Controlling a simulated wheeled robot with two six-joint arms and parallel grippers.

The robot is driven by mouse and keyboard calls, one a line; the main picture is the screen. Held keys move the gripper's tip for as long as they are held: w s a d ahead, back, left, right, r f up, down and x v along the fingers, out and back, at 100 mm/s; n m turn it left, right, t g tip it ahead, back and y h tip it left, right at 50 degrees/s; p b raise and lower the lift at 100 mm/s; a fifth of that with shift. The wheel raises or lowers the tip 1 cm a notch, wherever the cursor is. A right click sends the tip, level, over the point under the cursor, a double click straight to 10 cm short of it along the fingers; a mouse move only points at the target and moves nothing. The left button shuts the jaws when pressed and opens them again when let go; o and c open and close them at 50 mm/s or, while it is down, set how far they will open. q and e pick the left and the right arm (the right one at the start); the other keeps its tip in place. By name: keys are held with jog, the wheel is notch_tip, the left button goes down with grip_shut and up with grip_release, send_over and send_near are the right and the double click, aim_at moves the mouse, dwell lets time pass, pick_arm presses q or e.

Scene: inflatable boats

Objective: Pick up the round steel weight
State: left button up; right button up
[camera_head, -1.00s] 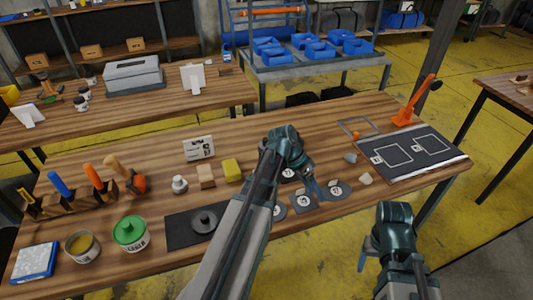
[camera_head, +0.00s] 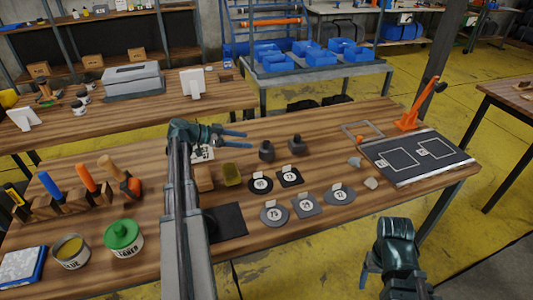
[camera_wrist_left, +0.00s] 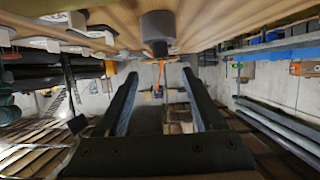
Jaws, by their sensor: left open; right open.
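Two dark grey knobbed weights stand upright on the wooden table in the head view. The left one (camera_head: 266,152) looks round. The right one (camera_head: 296,145) is close beside it, and its shape is hard to tell. My left gripper (camera_head: 248,140) is open and empty, its fingers pointing right, just to the left of and apart from the left weight. In the left wrist view a grey round weight (camera_wrist_left: 158,25) with a dark knob is straight ahead, beyond the open fingers (camera_wrist_left: 160,73). My right gripper (camera_head: 366,272) hangs off the table's front edge, partly hidden.
Several labelled flat plates (camera_head: 305,205) lie in front of the weights. A black mat (camera_head: 228,220) is partly hidden by my left arm. An orange stand (camera_head: 409,118) and a marked board (camera_head: 418,155) are at right.

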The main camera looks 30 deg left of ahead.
pick_arm(q)
jog(key=b, duration=0.3)
send_near(273, 146)
jog(key=x, duration=0.4)
jog(key=shift+d+r, duration=0.2)
jog(key=shift+r, duration=0.25)
jog(key=shift+w+d, duration=0.25)
jog(key=shift+w, duration=0.1)
jog(key=shift+f, duration=0.1)
jog(key=b+x, duration=0.1)
jog(key=x, duration=0.1)
jog(key=b+x, duration=0.1)
jog(key=x, duration=0.2)
jog(key=shift+a+f, duration=0.15)
jog(key=shift+f, duration=0.1)
jog(key=shift+w, duration=0.1)
grip_shut()
